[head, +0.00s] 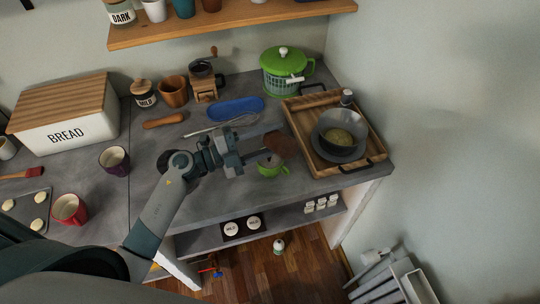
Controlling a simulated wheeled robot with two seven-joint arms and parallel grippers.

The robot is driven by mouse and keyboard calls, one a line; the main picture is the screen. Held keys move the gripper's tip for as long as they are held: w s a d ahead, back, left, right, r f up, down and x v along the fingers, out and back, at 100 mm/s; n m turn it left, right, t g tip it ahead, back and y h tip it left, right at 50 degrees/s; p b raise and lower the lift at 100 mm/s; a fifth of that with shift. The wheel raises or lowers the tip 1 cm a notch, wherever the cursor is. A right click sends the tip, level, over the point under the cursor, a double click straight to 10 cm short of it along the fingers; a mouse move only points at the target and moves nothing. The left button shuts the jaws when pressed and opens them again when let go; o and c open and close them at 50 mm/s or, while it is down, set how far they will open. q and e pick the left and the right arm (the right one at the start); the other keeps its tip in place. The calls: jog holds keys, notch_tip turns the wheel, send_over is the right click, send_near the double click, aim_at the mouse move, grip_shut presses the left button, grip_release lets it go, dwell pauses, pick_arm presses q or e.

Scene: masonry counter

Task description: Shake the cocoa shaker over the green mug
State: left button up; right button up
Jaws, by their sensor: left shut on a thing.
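The green mug (268,170) stands on the grey counter near its front edge, right of the middle of the view. My left gripper (266,145) reaches in from the left and is shut on a brown thing, which looks like the cocoa shaker (283,144). The shaker appears tilted and overlaps the mug's back right side in the view. Its exact height above the mug is hard to tell. The gripper's fingers hide part of the shaker, and the mug's inside is partly covered. My right gripper is not in view.
A wooden tray (362,163) with a grey bowl (342,131) stands close on the right. A blue dish (235,109), a wooden grinder (206,88) and a green lidded pot (287,70) are behind. A purple mug (114,160) and a red mug (69,209) stand left.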

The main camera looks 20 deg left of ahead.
pick_arm(q)
jog(key=shift+r+n+p, duration=0.4)
jog(key=shift+p, duration=0.15)
dwell(0.7)
jog(key=shift+w+a+r+n, duration=0.15)
jog(key=shift+r+n, duration=0.2)
jog(key=shift+n, duration=0.05)
dwell(0.9)
jog(key=f+m+b, duration=0.3)
jog(key=b, duration=0.1)
jog(key=shift+s+d+f, duration=0.1)
jog(key=shift+s+d, duration=0.15)
jog(key=shift+d, duration=0.1)
jog(key=shift+m+g+y, duration=0.3)
jog(key=shift+m, duration=0.3)
jog(key=shift+r, duration=0.25)
jog(key=shift+s, duration=0.1)
jog(key=shift+f, duration=0.1)
